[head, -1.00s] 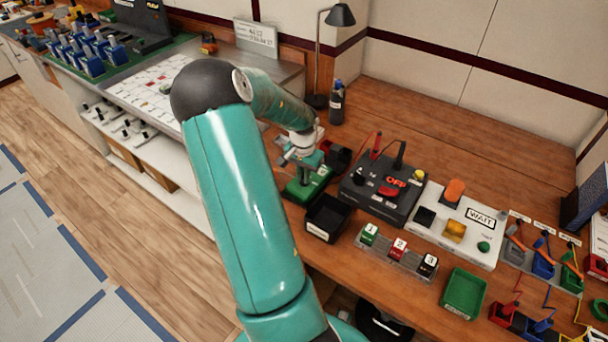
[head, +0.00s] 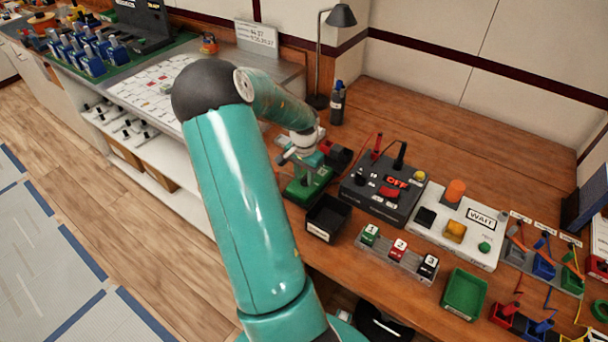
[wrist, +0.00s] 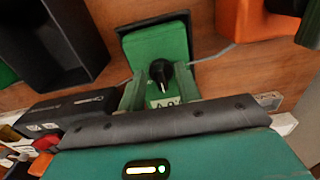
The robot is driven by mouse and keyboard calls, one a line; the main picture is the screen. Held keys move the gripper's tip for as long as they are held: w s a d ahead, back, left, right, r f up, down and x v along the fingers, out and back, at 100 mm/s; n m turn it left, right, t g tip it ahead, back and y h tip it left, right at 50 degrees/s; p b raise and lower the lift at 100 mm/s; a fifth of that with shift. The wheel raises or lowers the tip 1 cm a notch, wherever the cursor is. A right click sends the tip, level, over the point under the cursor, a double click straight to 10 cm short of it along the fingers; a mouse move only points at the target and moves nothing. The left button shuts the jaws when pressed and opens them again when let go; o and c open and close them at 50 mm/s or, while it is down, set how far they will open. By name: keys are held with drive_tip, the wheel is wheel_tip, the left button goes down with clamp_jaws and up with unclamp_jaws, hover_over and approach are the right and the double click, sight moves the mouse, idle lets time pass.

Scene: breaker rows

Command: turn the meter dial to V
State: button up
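The meter (head: 320,181) is a green block on the wooden bench, below my gripper in the head view. In the wrist view its green face (wrist: 160,45) has a black dial (wrist: 160,72) with a pale pointer line toward the bottom of the picture. Pale lettering below the dial is partly visible, and I cannot read it all. My gripper (wrist: 158,90) is open, with its two green fingers on either side of the dial and a gap to it. In the head view the dial is hidden by my gripper (head: 305,160).
A black open bin (head: 327,218) stands just in front of the meter. A dark box with an OFF sign (head: 385,190) stands to its right, then a white WAIT panel (head: 460,225). A lamp (head: 325,60) and bottle (head: 337,103) stand behind.

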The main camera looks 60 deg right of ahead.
sight(304, 178)
drive_tip(key=shift+r, duration=0.1)
wheel_tip(304, 178, up, 14)
drive_tip(key=shift+f, duration=0.2)
idle(0.8)
drive_tip(key=w+a+r+n+t, duration=0.1)
drive_tip(key=w+a+r+n, duration=0.25)
drive_tip(key=a, duration=0.55)
drive_tip(key=w+a+r+n+t, duration=0.1)
drive_tip(key=w+a+r+n, duration=0.25)
drive_tip(key=a, duration=0.55)
drive_tip(key=w+a+r+n+t, duration=0.1)
drive_tip(key=w+a+r+n, duration=0.25)
drive_tip(key=a, duration=0.55)
drive_tip(key=s+a+r+n+t, duration=0.1)
drive_tip(key=s+a+n, duration=0.2)
drive_tip(key=a, duration=0.7)
drive_tip(key=s+a+r+n+t, duration=0.1)
drive_tip(key=s+a+r+n, duration=0.1)
drive_tip(key=a+n, duration=0.4)
drive_tip(key=s+a, duration=0.1)
drive_tip(key=a, duration=0.4)
drive_tip(key=shift+s+t, duration=0.3)
drive_tip(key=shift+s, duration=0.05)
drive_tip(key=shift+a, duration=0.15)
